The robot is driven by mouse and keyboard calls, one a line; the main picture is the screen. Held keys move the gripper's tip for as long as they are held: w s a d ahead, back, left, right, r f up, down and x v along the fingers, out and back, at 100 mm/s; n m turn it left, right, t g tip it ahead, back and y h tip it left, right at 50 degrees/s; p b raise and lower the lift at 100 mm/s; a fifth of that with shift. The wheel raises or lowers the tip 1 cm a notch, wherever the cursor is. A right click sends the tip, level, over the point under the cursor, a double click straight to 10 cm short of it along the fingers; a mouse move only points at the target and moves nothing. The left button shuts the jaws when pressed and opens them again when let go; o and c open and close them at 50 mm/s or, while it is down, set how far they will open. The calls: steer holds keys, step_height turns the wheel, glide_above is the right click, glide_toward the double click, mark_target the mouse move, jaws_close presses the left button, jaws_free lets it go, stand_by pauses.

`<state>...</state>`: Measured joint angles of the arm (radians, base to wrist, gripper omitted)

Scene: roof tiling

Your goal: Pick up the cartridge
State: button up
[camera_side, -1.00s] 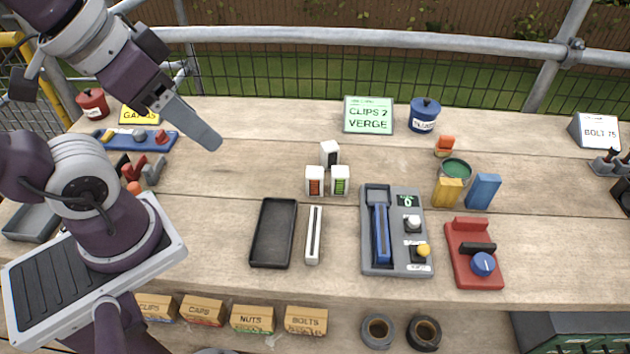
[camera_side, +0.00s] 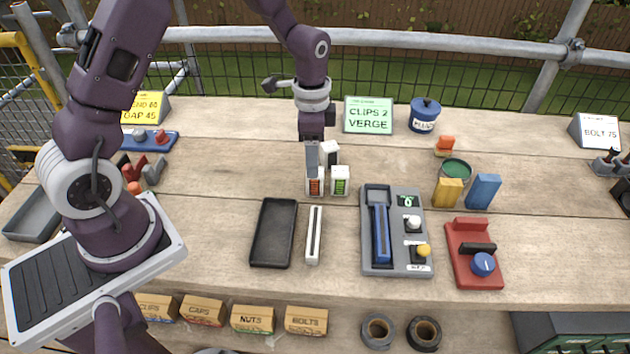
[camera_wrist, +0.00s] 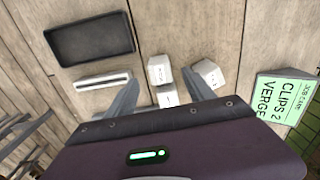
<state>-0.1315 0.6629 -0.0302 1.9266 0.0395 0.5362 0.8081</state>
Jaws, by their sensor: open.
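Three small white cartridges stand in a cluster on the bench: one with a red window (camera_side: 315,187), one with a green window (camera_side: 340,187), and one with a dark top (camera_side: 330,153) behind them. In the wrist view, white blocks (camera_wrist: 160,70) and (camera_wrist: 208,74) show near the fingers, with another (camera_wrist: 167,97) partly hidden by my gripper's body. My gripper (camera_side: 313,170) is open and points down over the cluster, in front of the red-window cartridge in the side view. Its fingers (camera_wrist: 163,88) are spread in the wrist view, with nothing visibly held.
A black tray (camera_side: 273,264) and a white slotted strip (camera_side: 314,236) lie in front. A grey device (camera_side: 376,266) with a blue slot piece stands to the right. A green sign (camera_side: 368,115) reading "CLIPS 2 VERGE" stands behind.

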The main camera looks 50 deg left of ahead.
mark_target(315, 182)
steer(key=f, duration=0.8)
steer(key=shift+w+d+f, duration=0.1)
steer(key=shift+w+f, duration=0.1)
steer(key=shift+f, duration=0.05)
jaws_close()
